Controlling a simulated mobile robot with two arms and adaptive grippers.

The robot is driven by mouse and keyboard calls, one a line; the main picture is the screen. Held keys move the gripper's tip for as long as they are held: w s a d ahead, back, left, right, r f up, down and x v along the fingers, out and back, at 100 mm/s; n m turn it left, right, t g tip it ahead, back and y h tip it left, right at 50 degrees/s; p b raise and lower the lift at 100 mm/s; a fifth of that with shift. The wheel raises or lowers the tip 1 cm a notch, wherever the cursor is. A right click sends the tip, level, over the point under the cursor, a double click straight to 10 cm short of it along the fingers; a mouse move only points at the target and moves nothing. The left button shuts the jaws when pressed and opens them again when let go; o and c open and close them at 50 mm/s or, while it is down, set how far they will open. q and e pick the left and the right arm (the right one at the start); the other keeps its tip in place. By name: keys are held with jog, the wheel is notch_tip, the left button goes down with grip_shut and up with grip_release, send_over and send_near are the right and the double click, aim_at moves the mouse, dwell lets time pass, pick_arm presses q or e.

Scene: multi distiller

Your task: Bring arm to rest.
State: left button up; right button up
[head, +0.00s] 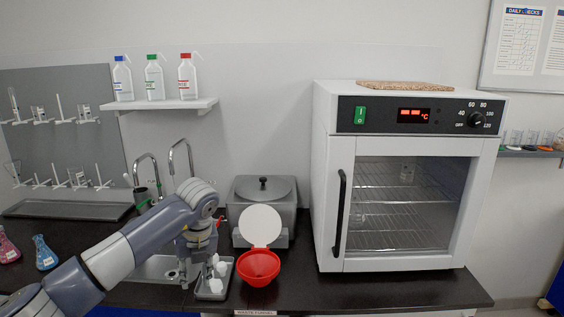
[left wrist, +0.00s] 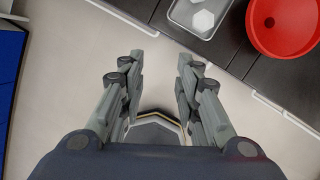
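My left arm comes in from the left in the head view and bends down at the wrist, so the left gripper (head: 198,268) points downward in front of the counter's sink area. In the left wrist view its two fingers (left wrist: 160,68) are spread apart with nothing between them, over the pale floor. The fingers are partly hard to make out in the head view. My right arm and gripper do not show in either view.
A grey tray (head: 203,295) with white pieces and a red funnel (head: 258,268) stand near the gripper on the dark counter (head: 390,291). A white oven (head: 325,150) stands right, and a lidded grey device (head: 248,190) behind. Flasks (head: 44,254) stand left. The floor (left wrist: 60,60) below the gripper is clear.

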pick_arm(q)
jog(key=s+d+f+n+h, duration=0.2)
jog(key=s+d+f+h, duration=0.1)
jog(key=d+f+h, duration=0.65)
jog(key=s+d+f+n+h, duration=0.3)
jog(key=d+f+h, duration=0.3)
jog(key=d+f, duration=0.55)
jog(key=s+a+f+n+t+y, duration=0.2)
jog(key=a+f+n+t, duration=0.25)
jog(key=f+n, duration=0.3)
jog(key=s+a+f+n+t+y, duration=0.1)
jog(key=a+f+n+t+y, duration=0.35)
jog(key=f, duration=0.45)
jog(key=s+a+f+n+g+y, duration=0.25)
jog(key=s+a+f+n, duration=0.45)
jog(key=s+f, duration=0.55)
jog(key=s+a+f+n+g+y, duration=0.1)
jog(key=s+f, duration=0.3)
jog(key=s, duration=0.7)
jog(key=s+a+f+n+g+y, duration=0.1)
jog(key=s+a+f+g, duration=0.3)
jog(key=s, duration=0.8)
jog(key=s+a+f+n+g+y, duration=0.2)
jog(key=s+f, duration=0.3)
jog(key=s, duration=0.7)
jog(key=shift+a+f+n+g, duration=0.2)
jog(key=shift+a+n+g, duration=0.15)
jog(key=shift+n+g, duration=0.1)
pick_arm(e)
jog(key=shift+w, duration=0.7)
